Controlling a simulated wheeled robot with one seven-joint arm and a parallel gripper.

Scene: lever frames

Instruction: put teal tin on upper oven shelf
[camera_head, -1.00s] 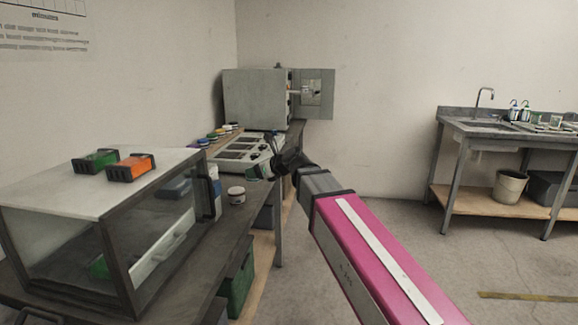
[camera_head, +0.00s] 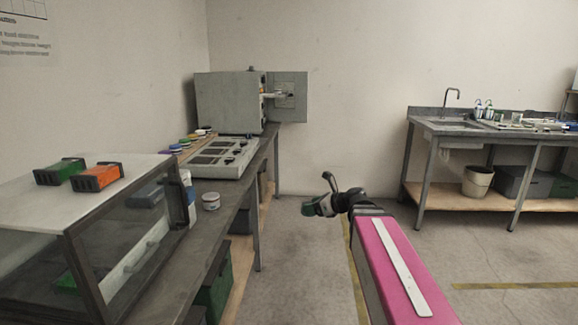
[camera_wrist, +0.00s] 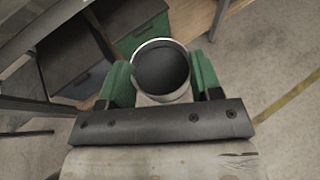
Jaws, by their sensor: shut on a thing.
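My gripper (camera_head: 322,205) is over the open floor to the right of the bench in the head view. In the wrist view its green-padded fingers (camera_wrist: 161,84) are shut on a round tin (camera_wrist: 160,66) with a pale rim and dark inside. The tin's teal colour cannot be made out there. The grey oven (camera_head: 229,103) stands at the far end of the bench. Its door (camera_head: 291,110) is swung open to the right. A shelf edge (camera_head: 275,95) shows at the opening; most of the inside is hidden.
The dark bench (camera_head: 222,216) runs along the left wall. A sink table (camera_head: 428,124) stands at right. The floor between is clear.

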